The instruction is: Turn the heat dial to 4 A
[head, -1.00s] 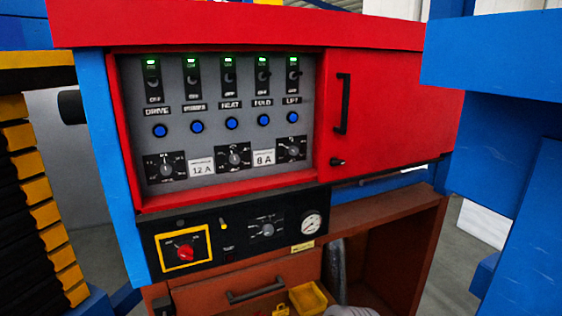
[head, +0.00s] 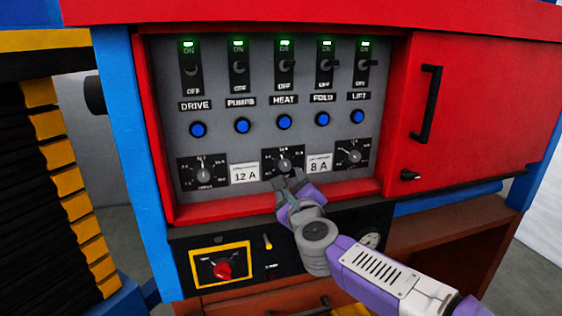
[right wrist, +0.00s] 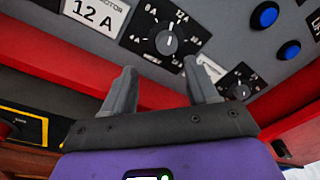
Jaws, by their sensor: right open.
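The heat dial (head: 284,163) is the middle of three black dials along the bottom of the grey panel, below the HEAT column. My right gripper (head: 289,183) is just below the dial in the head view. In the right wrist view its two fingers (right wrist: 158,70) stand apart with nothing between them, short of the knob. My left gripper is out of view.
White labels, 12 A (head: 244,172) and 8 A (head: 319,164), flank the dial. Two other dials (head: 203,173) (head: 350,155) sit at the sides. Blue buttons (head: 284,122) and switches are above. The red frame's lower ledge (head: 215,212) juts below; a red knob (head: 222,270) is lower left.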

